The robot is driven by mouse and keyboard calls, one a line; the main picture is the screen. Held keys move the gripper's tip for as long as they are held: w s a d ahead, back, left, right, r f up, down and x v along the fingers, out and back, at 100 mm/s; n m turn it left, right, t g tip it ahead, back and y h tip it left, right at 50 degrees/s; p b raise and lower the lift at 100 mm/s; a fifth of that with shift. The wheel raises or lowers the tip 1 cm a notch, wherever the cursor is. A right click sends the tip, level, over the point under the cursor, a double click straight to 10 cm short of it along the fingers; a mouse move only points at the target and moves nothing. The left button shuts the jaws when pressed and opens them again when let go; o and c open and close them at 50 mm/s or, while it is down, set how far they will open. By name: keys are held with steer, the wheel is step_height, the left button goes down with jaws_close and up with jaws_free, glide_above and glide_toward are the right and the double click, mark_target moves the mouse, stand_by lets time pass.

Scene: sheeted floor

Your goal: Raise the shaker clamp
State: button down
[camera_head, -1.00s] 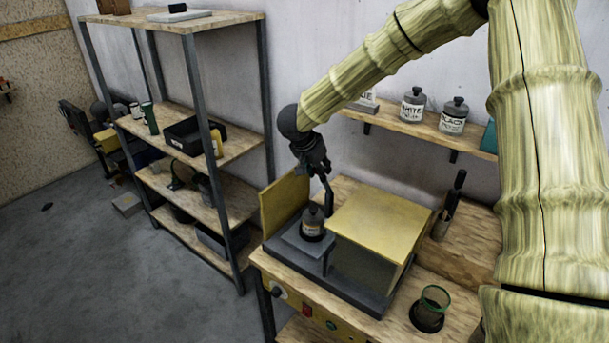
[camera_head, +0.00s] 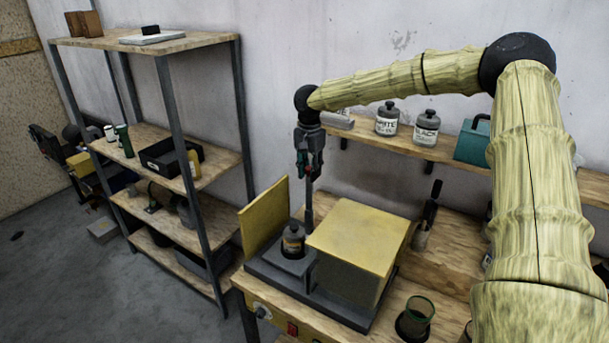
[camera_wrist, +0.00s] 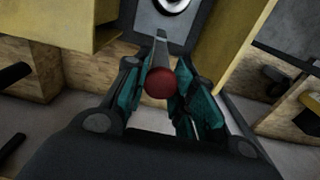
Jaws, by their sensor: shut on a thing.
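The paint shaker has a grey base (camera_head: 345,312), a yellow housing (camera_head: 360,235) and an open yellow door panel (camera_head: 263,218). A dark bottle with a pale label (camera_head: 293,240) stands upright on its grey platform. The clamp's dark lever (camera_head: 309,203) stands near vertical beside the bottle. My gripper (camera_head: 308,172) is above the shaker, pointing down, shut on the lever's upper end. In the wrist view my gripper (camera_wrist: 162,88) has its teal fingers on both sides of the red knob (camera_wrist: 160,83); the grey lever (camera_wrist: 161,52) runs away from it.
A green-rimmed glass (camera_head: 415,318) stands on the bench at right. A metal rack (camera_head: 160,130) with several items is at left.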

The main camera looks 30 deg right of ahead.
steer(key=shift+w+d+g+y, duration=0.4)
steer(key=shift+d+y, duration=0.2)
steer(key=shift+d, duration=0.2)
steer(key=c, duration=1.6)
jaws_free()
steer(key=o, duration=0.4)
steer(key=shift+d+f, duration=0.1)
steer(key=shift+d, duration=0.1)
steer(key=shift+o, duration=0.2)
steer(key=shift+w+a, duration=0.1)
step_height(320, 180, up, 12)
steer(key=d, duration=0.1)
steer(key=shift+w+d, duration=0.2)
steer(key=shift+w, duration=0.1)
steer(key=shift+a+f, duration=0.1)
